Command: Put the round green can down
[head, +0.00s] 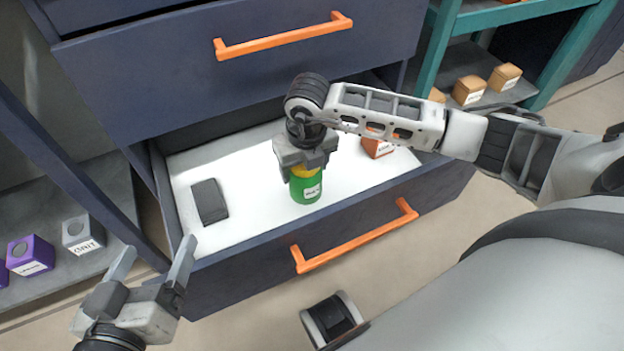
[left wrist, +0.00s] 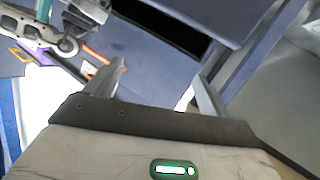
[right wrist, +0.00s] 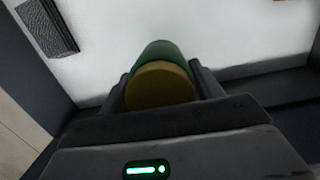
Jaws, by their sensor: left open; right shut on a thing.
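The round green can (head: 306,190) has a yellow top and a white label, and it is upright inside the open drawer (head: 222,264). My right gripper (head: 304,168) is shut on the can from above. In the right wrist view the can (right wrist: 160,80) sits between the two fingers. I cannot tell whether its base touches the white drawer floor. My left gripper (head: 152,262) is open and empty, outside the drawer at its front left corner. Its spread fingers also show in the left wrist view (left wrist: 160,85).
A dark grey block (head: 209,201) lies in the drawer's left part, and an orange box (head: 377,146) stands in its right part. A shut drawer with an orange handle (head: 285,38) is above. Shelves with a purple box (head: 30,254) and tan boxes (head: 469,90) flank the cabinet.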

